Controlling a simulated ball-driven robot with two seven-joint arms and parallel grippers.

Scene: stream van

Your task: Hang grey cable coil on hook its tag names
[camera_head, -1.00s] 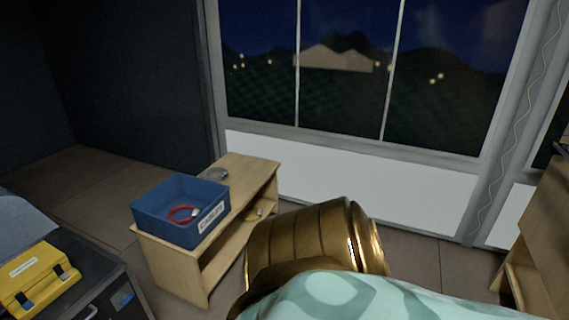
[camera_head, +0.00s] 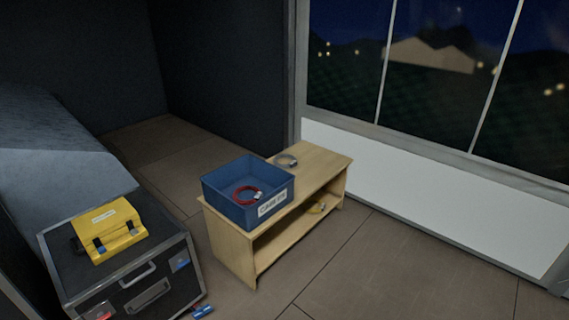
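The blue bin (camera_head: 218,198) stands on the near end of the unit, with a label that seems to read CABLES. A red cable coil (camera_head: 246,196) with a pale tag lies in the bin. No hook shows in this view. Neither of my grippers is in view.
A yellow case (camera_head: 113,228) sits on a black flight case (camera_head: 68,262) at the left. A blue and red item (camera_head: 203,312) lies on the floor beside it. The floor (camera_head: 400,270) at right is clear.

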